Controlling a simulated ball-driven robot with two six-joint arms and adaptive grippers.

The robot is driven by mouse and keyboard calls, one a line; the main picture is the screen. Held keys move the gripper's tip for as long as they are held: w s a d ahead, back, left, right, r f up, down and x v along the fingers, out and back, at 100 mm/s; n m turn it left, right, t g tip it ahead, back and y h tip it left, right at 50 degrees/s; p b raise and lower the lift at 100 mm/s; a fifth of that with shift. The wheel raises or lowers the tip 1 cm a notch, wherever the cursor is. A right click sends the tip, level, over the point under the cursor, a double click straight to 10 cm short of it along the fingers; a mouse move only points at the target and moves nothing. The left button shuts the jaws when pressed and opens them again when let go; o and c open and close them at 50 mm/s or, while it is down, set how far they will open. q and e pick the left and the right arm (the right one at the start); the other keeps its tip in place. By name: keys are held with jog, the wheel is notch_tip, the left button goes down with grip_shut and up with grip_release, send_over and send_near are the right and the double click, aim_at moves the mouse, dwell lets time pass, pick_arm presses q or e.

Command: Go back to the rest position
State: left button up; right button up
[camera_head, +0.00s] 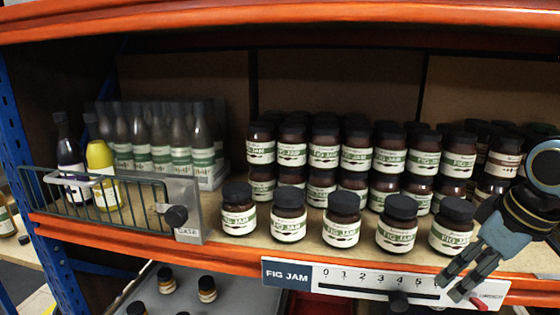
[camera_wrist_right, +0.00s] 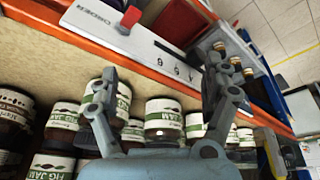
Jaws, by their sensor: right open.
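My right gripper (camera_head: 457,284) hangs at the right in the head view, in front of the shelf's front edge, beside the right end of the fig jam label strip. Its two fingers are apart with nothing between them. In the right wrist view the open fingers (camera_wrist_right: 160,90) frame fig jam jars (camera_wrist_right: 163,118) standing on the shelf beyond. A front row of fig jam jars (camera_head: 341,220) stands upright on the shelf, the rightmost (camera_head: 453,226) close to my gripper. My left gripper is not in view.
The label strip (camera_head: 345,282) with a slider runs along the orange shelf edge (camera_head: 235,262). A wire basket (camera_head: 95,202) with bottles is at the left. Stacked jars (camera_head: 325,150) fill the back. A lower grey surface (camera_head: 185,305) holds small jars.

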jog(key=s+a+f+m+h, duration=0.1)
jog(key=s+a+f+m, duration=0.15)
jog(key=s, duration=0.85)
jog(key=s+a+f+m+h, duration=0.1)
jog(key=s+a+f, duration=0.15)
jog(key=s, duration=0.85)
notch_tip(320, 180, down, 32)
jog(key=s+d+g+b, duration=0.1)
jog(key=s+d+b, duration=0.1)
jog(key=b, duration=0.5)
jog(key=s+f+b, duration=0.3)
jog(key=s+f, duration=0.6)
jog(key=f, duration=0.3)
jog(key=s+d+f+m+g+b, duration=0.1)
jog(key=s+f+b, duration=0.3)
jog(key=s+f, duration=0.5)
notch_tip(320, 180, down, 3)
jog(key=shift+s+d+f, duration=0.2)
jog(key=shift+s+d, duration=0.05)
jog(key=shift+s, duration=0.15)
